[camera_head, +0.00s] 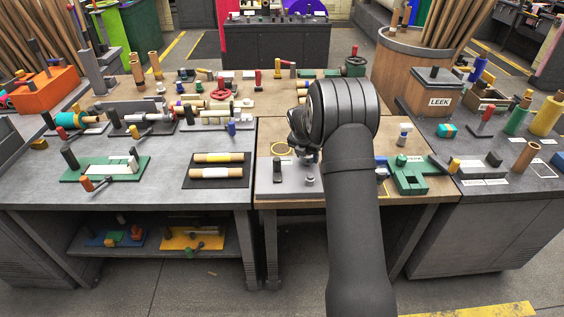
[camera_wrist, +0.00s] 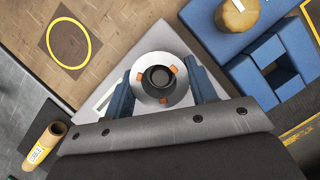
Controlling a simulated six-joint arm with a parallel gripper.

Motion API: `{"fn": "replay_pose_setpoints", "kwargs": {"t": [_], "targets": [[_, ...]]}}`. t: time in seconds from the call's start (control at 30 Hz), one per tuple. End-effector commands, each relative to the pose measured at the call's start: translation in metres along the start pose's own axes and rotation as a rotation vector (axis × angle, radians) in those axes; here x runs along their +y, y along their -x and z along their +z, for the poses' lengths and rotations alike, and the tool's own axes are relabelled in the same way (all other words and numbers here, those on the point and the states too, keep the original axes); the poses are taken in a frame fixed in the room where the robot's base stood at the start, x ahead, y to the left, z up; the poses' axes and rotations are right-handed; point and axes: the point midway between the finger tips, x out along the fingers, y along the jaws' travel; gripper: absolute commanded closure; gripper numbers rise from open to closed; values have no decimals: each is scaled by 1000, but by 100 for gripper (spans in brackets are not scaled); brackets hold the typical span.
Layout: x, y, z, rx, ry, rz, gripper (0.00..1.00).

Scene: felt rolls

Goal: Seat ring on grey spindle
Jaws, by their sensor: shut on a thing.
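In the wrist view, a pale ring (camera_wrist: 147,91) with small orange tabs lies between the blue fingers of my gripper (camera_wrist: 162,86). My gripper is shut on it. A dark round spindle top (camera_wrist: 159,76) shows inside the ring's opening, roughly centred. I cannot tell how high the ring is along the spindle. Beneath is a light grey plate (camera_wrist: 163,34), also seen in the head view (camera_head: 287,191) at the front of the middle table. There my gripper (camera_head: 306,154) is over the plate's back right part, and the ring is hidden.
A yellow circle (camera_head: 282,148) lies behind the plate. A green fixture (camera_head: 410,176) stands to the right, past my arm. A dark mat with two rolls (camera_head: 218,171) lies to the left. A dark post (camera_head: 277,168) stands on the plate's left side.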

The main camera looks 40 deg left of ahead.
Motion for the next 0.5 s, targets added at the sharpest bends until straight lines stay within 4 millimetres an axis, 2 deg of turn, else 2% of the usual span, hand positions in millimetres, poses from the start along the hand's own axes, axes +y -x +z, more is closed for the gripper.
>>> {"fn": "replay_pose_setpoints", "kwargs": {"t": [0.5], "targets": [[0,-6,-2,-1,0,0,89]]}}
